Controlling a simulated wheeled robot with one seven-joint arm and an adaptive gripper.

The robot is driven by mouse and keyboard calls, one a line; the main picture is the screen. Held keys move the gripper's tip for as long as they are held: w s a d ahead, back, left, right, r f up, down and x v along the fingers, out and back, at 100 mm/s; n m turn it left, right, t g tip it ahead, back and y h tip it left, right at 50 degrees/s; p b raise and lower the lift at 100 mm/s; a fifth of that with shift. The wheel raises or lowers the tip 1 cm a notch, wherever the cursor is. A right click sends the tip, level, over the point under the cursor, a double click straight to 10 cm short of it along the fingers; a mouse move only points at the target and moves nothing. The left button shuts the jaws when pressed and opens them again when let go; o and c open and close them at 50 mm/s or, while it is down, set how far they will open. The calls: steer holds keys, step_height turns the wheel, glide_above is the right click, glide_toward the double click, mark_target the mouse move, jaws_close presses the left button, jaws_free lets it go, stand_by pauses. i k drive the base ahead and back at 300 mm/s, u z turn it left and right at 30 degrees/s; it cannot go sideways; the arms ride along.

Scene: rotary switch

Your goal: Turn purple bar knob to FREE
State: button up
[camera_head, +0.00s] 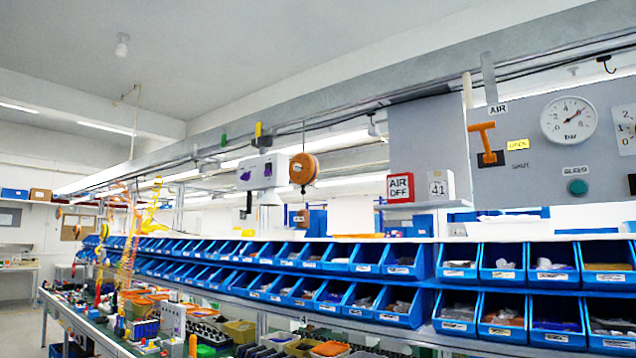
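A white box (262,173) hangs below the overhead rail, left of the middle of the head view. A small dark purple shape (245,174) shows on its left part, and another purple shape (268,170) sits to its right. They may be the purple bar knob, but they are too small to tell their form or where they point. I cannot read the word FREE anywhere. My gripper is not in view.
A grey panel at right carries an orange T-handle (485,144), a gauge (568,121) and a green button (577,187). A numbered dial (625,131) is cut by the right edge. Rows of blue bins (400,262) and a cluttered green-topped bench (112,345) stand below.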

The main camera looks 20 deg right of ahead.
mark_target(245, 176)
steer(key=z, duration=0.55)
steer(key=i, duration=1.3)
steer(key=u, duration=0.4)
